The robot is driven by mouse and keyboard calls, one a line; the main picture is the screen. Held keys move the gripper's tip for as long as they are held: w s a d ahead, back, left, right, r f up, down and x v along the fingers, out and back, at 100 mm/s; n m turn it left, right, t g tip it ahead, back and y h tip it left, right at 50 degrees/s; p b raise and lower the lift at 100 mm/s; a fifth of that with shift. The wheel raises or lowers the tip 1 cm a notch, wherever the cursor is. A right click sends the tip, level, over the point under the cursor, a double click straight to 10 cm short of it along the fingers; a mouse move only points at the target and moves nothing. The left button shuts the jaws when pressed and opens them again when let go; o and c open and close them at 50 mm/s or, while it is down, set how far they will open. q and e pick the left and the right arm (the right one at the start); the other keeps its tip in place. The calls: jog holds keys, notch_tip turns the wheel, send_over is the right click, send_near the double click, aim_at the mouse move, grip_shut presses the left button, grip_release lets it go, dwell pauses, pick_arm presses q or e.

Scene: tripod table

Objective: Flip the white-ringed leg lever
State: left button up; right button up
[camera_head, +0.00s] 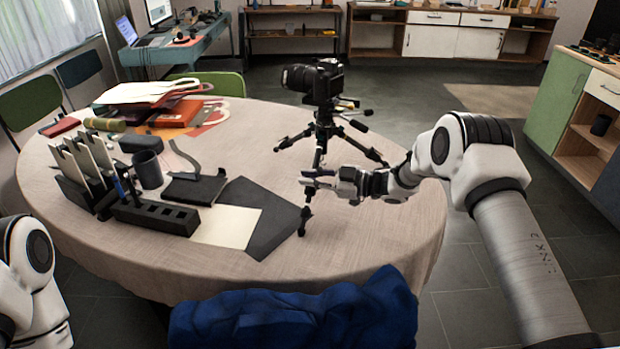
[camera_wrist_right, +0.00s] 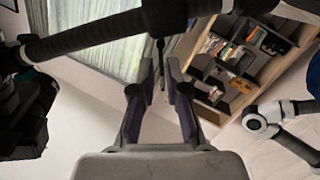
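The black tripod (camera_head: 323,130) stands on the round table with a camera (camera_head: 314,80) on top. Its legs spread out, with one foot toward the front. My right gripper (camera_head: 306,180) is low at the front leg, partly covering it. A dark tripod leg (camera_wrist_right: 95,38) crosses above the fingertips. A thin dark lever-like rod (camera_wrist_right: 160,50) hangs from it into the gap between the fingers, and contact is not visible. My left gripper is out of view.
The table (camera_head: 370,225) is clear right of the tripod. A blue chair back (camera_head: 295,318) stands at the front edge.

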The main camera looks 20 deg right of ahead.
jog(key=shift+s+d, duration=0.1)
jog(key=f+v, duration=0.1)
jog(key=v, duration=1)
jog(key=shift+s+d+r, duration=0.2)
jog(key=shift+d+r, duration=0.15)
jog(key=shift+r, duration=0.15)
